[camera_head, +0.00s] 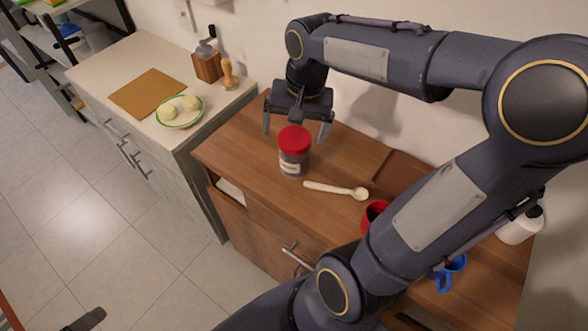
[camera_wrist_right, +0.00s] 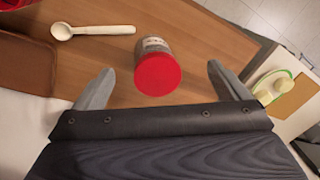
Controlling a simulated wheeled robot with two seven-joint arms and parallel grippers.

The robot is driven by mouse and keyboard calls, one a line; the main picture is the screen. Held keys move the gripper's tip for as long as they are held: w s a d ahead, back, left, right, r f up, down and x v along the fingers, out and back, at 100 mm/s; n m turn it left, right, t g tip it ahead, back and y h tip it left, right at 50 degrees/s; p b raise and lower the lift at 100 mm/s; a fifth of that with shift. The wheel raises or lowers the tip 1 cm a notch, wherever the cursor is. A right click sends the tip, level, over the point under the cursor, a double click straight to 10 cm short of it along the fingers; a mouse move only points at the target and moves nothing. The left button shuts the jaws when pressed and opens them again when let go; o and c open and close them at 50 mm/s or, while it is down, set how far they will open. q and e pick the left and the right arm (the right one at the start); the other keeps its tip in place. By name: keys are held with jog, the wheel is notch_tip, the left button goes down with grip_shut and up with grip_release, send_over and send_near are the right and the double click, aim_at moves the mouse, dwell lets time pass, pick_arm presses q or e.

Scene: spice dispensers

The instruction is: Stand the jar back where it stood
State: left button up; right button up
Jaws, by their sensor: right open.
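The jar (camera_head: 295,160) has a red lid and a grey-and-white labelled body, and stands upright on the wooden cabinet top near its left end. In the right wrist view the jar (camera_wrist_right: 157,68) shows lid-on between and beyond the spread fingers, apart from both. My right gripper (camera_head: 297,130) is open and empty, just behind and above the jar in the head view; its two fingers also show in the right wrist view (camera_wrist_right: 160,88). My left gripper is not clearly visible; only a dark piece shows at the lower left edge.
A pale wooden spoon (camera_head: 336,189) lies right of the jar. A red mug (camera_head: 374,214), a blue mug (camera_head: 450,272) and a white bottle (camera_head: 520,226) stand farther right. A brown tray (camera_head: 400,174) lies by the wall. The left counter holds a plate (camera_head: 180,122) and a grinder (camera_head: 207,65).

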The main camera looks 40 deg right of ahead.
jog(key=s+a+f+n+t+y, duration=0.1)
jog(key=s+a+n+t+y, duration=0.2)
jog(key=s+a+n, duration=0.4)
jog(key=s+a+t, duration=0.1)
jog(key=s+a, duration=0.1)
jog(key=s, duration=0.3)
jog(key=shift+a+f, duration=0.15)
jog(key=shift+a, duration=0.15)
dwell(0.5)
